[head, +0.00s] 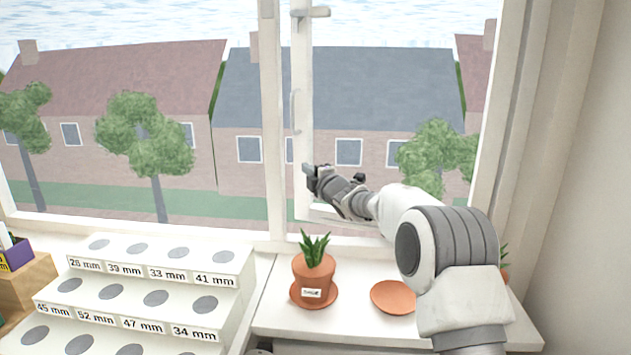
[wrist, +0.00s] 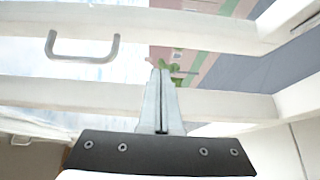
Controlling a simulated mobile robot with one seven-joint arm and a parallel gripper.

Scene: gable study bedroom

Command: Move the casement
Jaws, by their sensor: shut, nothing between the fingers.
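The casement (head: 303,70) is the white-framed right-hand window sash, and it stands ajar, with a gap between its stile and the white mullion (head: 273,120). A grey bow handle (head: 295,110) is on its stile; in the wrist view this handle (wrist: 82,50) is at the upper left. My gripper (head: 308,172) is at the lower part of the stile, below the handle. In the wrist view, my gripper (wrist: 160,75) has its fingers together and empty, with the tips in front of the gap between two white bars. Whether the fingers touch the frame cannot be told. My arm hides part of the lower rail.
A potted plant (head: 313,267) on a saucer stands on the sill below my gripper. An empty terracotta saucer (head: 392,297) is right of it, and another plant (head: 504,262) is partly behind my arm. A white stepped stand (head: 150,262) with labelled sizes fills the left.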

